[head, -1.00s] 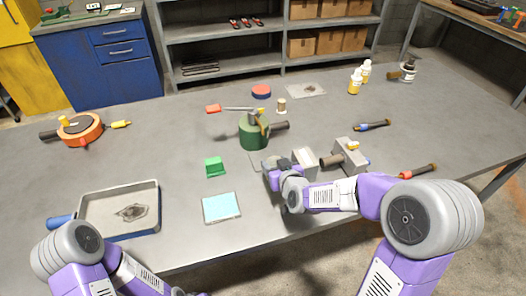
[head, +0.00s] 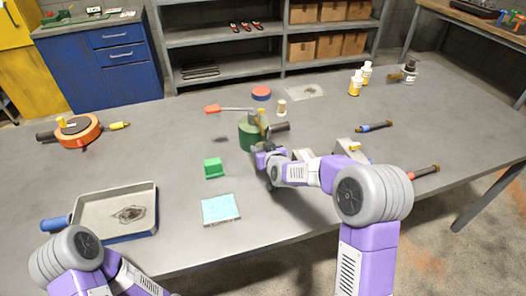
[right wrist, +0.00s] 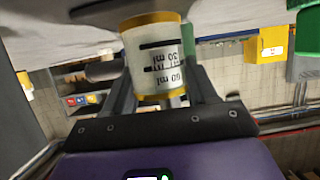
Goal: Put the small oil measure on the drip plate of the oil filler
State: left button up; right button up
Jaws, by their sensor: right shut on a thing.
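My right gripper (head: 267,156) is at the front right side of a green cylinder (head: 250,136) with a brown side handle and a long grey lever with a red end. This looks like the oil filler. In the right wrist view my gripper (right wrist: 160,95) is shut on the small oil measure (right wrist: 153,60), a white cup with yellow rims and ml marks, which appear upside down. A dark grey round-edged surface (right wrist: 95,14) shows close to its end; I cannot tell whether they touch. The head view hides the measure. My left gripper is out of view.
A green block (head: 213,168) and a light blue pad (head: 221,209) lie left of my right arm. A grey block with a yellow top (head: 349,149) stands behind it. A metal tray (head: 90,205) is at left. The table between the tray and green cylinder is mostly clear.

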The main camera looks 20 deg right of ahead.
jog(key=shift+r, duration=0.15)
jog(key=o, duration=0.6)
jog(key=shift+f, duration=0.25)
jog(key=o, duration=0.5)
jog(key=shift+r, duration=0.1)
jog(key=shift+c, duration=0.2)
jog(key=shift+r, duration=0.1)
